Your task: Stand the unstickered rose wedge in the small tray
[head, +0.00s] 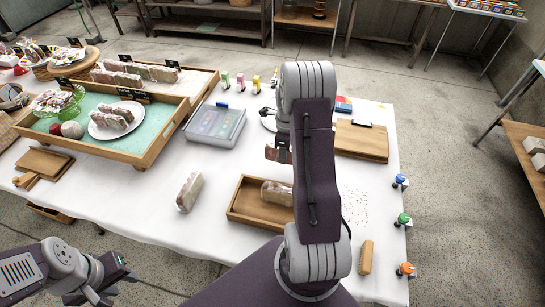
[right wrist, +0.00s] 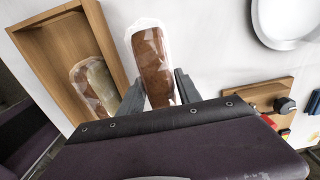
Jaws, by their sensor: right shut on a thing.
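My right gripper (right wrist: 158,90) is shut on a clear-wrapped, brownish-rose wedge (right wrist: 152,55). No sticker shows on the side I see. In the head view the held wedge (head: 272,154) sticks out left of my right arm, beyond the small tray; that arm hides most of the gripper. The small wooden tray (head: 238,212) holds another wrapped wedge (head: 277,193), lying down. The tray (right wrist: 42,55) and its pale-and-brown wedge (right wrist: 95,85) are left of the held wedge in the right wrist view. My left gripper (head: 116,286) is open and empty at the lower left.
Another wrapped wedge (head: 189,191) lies on the white table left of the small tray. A grey lidded box (head: 216,125) and a large green-lined tray (head: 150,152) stand farther left. A wooden board (head: 361,141) is at right, a small wooden block (head: 366,257) near front.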

